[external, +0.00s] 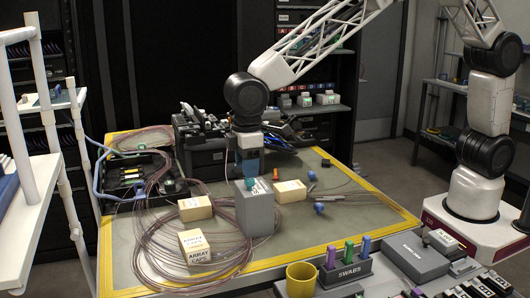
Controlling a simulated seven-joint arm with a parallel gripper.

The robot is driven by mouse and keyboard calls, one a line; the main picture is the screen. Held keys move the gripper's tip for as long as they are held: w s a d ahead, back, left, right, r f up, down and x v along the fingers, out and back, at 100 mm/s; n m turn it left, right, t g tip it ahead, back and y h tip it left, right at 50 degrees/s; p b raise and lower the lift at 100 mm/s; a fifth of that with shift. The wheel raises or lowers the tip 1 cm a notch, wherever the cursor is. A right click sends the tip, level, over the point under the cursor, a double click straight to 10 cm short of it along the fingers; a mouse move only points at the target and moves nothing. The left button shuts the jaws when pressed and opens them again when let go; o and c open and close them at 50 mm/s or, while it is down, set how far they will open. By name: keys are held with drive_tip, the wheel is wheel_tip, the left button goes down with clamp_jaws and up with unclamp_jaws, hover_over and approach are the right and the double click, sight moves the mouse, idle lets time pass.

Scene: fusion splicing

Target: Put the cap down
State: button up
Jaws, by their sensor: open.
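My gripper (249,172) points down just above the grey block (254,210) in the middle of the table. Its jaws are open, though the fingertips are small and dark in this view. A small teal piece (250,184), perhaps the cap, shows at the top of the grey block, directly below my gripper. I cannot tell whether the fingers touch it. A small orange piece (275,174) shows by the block's upper right edge. A small blue piece (319,208) lies on the table to the right, and another blue piece (325,162) lies farther back.
Cardboard boxes stand around the block: one at left (195,208), one at right (290,191), and one marked ARRAY CAPS (194,247) in front. Loose fibre coils (160,235) cover the left side. A yellow cup (301,279) and a swab holder (345,271) stand at the front.

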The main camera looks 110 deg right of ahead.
wheel_tip(320, 180, up, 8)
idle(0.4)
idle(0.6)
drive_tip(key=s+a+r, duration=0.1)
drive_tip(key=s+r, duration=0.3)
drive_tip(key=s, duration=0.5)
drive_tip(key=s+a+r+t, duration=0.15)
drive_tip(key=s+r, duration=0.25)
drive_tip(key=s, duration=0.5)
drive_tip(key=s+a+r, duration=0.2)
drive_tip(key=s+r, duration=0.1)
drive_tip(key=s, duration=0.6)
drive_tip(key=s+f, duration=0.1)
drive_tip(key=s, duration=1.2)
drive_tip(key=s+a+f+t, duration=0.1)
drive_tip(key=s+f, duration=0.1)
drive_tip(key=s, duration=1.1)
drive_tip(key=shift+a+f, duration=0.3)
